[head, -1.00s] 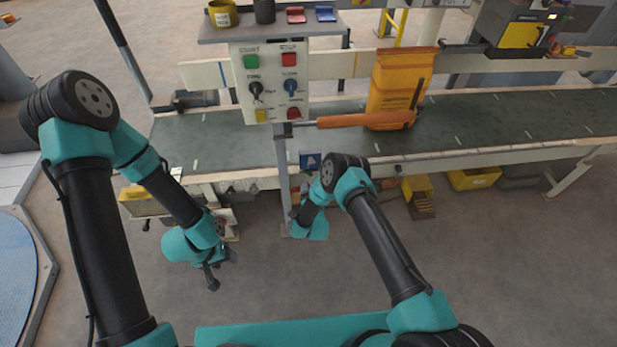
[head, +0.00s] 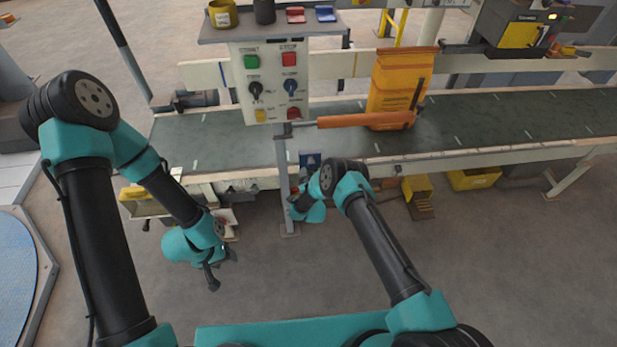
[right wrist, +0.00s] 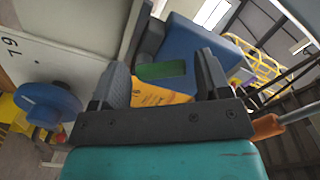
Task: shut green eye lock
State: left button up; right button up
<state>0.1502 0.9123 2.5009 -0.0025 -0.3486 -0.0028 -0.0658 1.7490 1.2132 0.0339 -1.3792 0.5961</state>
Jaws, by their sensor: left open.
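In the right wrist view a small green block (right wrist: 162,70), perhaps the green eye lock, shows beyond and between the fingers of my right gripper (right wrist: 162,60). These fingers are apart, and I see no contact with the block. A dark grey part stands beside the block. No lock is clear in the head view, where my right gripper is mostly hidden by my arm near the post (head: 283,185) under the control panel (head: 270,85). My left gripper (head: 213,275) hangs low at the left, open and empty, away from the panel.
Open floor lies in front.

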jog(key=c, duration=0.7)
jog(key=shift+n, duration=0.4)
jog(key=n, duration=0.3)
jog(key=f+n, duration=0.1)
jog(key=n, duration=0.6)
jog(key=shift+a+f, duration=0.25)
jog(key=shift+a, duration=0.05)
jog(key=o, duration=0.9)
